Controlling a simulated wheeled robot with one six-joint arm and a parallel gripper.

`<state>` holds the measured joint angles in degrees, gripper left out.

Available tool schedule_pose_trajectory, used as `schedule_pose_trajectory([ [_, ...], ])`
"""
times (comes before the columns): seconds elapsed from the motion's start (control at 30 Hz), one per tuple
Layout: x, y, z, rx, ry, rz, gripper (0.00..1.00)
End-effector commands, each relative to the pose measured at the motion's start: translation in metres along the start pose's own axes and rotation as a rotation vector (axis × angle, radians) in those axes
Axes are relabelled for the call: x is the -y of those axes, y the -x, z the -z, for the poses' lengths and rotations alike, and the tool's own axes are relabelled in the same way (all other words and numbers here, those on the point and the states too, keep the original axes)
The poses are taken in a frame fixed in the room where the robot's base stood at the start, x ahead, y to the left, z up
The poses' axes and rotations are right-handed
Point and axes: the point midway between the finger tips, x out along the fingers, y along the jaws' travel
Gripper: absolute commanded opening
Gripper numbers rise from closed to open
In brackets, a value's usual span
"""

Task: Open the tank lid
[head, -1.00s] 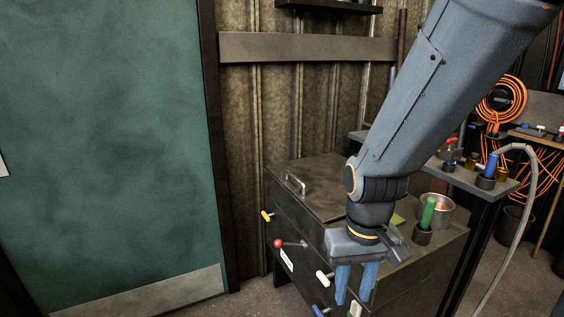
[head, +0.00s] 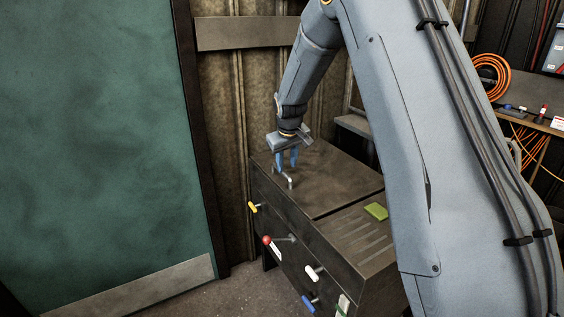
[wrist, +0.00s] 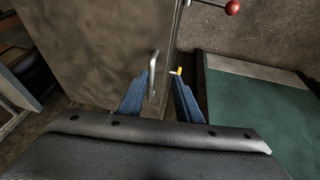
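The tank (head: 262,195) is a dark metal box, and its flat brown lid (head: 335,178) lies shut on its top. A small metal bar handle (head: 287,180) stands near the lid's left edge. My gripper (head: 286,166) points down just above and behind this handle, with its blue fingers apart. In the wrist view the handle (wrist: 153,72) appears between the lines of the two open fingers (wrist: 157,92), beyond or level with the tips. I cannot tell whether a finger touches it. The lid (wrist: 100,45) fills the upper left of the wrist view.
On the tank's front are a yellow knob (head: 252,207), a red-balled lever (head: 268,240), a white knob (head: 313,273) and a blue knob (head: 308,303). A green sponge-like block (head: 376,211) lies on the slotted top beside the lid. A green door (head: 100,130) stands to the left.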

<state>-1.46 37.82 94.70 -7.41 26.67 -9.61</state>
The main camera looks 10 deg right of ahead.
Motion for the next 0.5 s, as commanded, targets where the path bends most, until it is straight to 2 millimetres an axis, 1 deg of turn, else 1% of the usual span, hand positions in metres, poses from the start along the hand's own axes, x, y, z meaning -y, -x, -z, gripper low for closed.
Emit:
schedule_pose_trajectory([
  [0.03, -0.004, -0.006, 0.016, -0.016, 0.015, -0.007, 0.31],
  [0.1, -0.008, -0.013, 0.032, -0.034, 0.031, -0.015, 0.31],
  [0.2, -0.011, -0.018, 0.046, -0.052, 0.047, -0.023, 0.31],
  [0.37, -0.013, -0.028, 0.053, -0.06, 0.055, -0.027, 0.31],
  [0.5, -0.013, -0.044, 0.053, -0.059, 0.054, -0.027, 0.31],
])
